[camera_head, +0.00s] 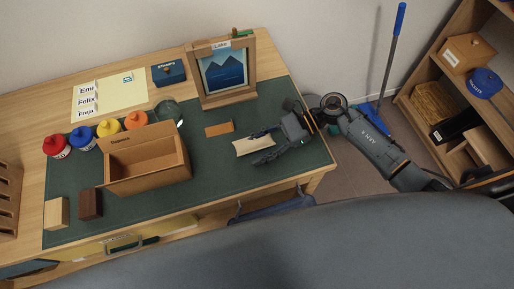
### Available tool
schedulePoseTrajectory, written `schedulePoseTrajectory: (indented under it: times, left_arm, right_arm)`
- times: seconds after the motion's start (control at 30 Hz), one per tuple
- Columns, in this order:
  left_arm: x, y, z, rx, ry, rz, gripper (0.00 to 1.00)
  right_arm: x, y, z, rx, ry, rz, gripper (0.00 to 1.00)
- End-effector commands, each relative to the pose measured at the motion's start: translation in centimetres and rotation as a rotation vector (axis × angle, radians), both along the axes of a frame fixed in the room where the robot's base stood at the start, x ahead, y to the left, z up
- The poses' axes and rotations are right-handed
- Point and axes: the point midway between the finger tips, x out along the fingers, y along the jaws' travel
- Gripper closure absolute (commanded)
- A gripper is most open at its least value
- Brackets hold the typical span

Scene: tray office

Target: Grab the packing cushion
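The packing cushion appears to be the pale beige, pillow-like piece (243,148) lying on the green desk mat (215,190), right of the middle. My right gripper (259,147) comes in from the right. Its two dark fingers are spread, one along the far side of the cushion and one along the near side. They partly hide the cushion's right end. I cannot tell whether either finger touches it. My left gripper is not in view.
An open cardboard box (150,183) stands left on the mat. A small orange-brown block (219,128) lies behind the cushion, and a framed mountain picture (224,72) stands farther back. Several coloured pots (109,127) stand behind the box. A large grey surface (300,250) fills the front.

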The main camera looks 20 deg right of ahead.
Motion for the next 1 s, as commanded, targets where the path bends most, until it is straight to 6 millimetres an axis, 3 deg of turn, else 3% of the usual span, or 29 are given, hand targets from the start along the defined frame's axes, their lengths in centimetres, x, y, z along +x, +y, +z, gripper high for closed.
schedulePoseTrajectory:
  times: [0.57, 0.73, 1.0]
  left_arm:
    - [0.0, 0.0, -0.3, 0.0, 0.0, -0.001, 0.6]
    - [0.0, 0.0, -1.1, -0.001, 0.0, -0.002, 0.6]
    - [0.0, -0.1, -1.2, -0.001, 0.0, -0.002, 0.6]
  right_arm:
    - [0.0, -0.1, 0.7, -0.001, -0.003, 0.001, 0.71]
    - [0.0, -0.1, 3.1, -0.002, -0.008, 0.004, 0.71]
    - [-4.8, 0.3, 8.6, -0.003, -0.004, 0.005, 0.71]
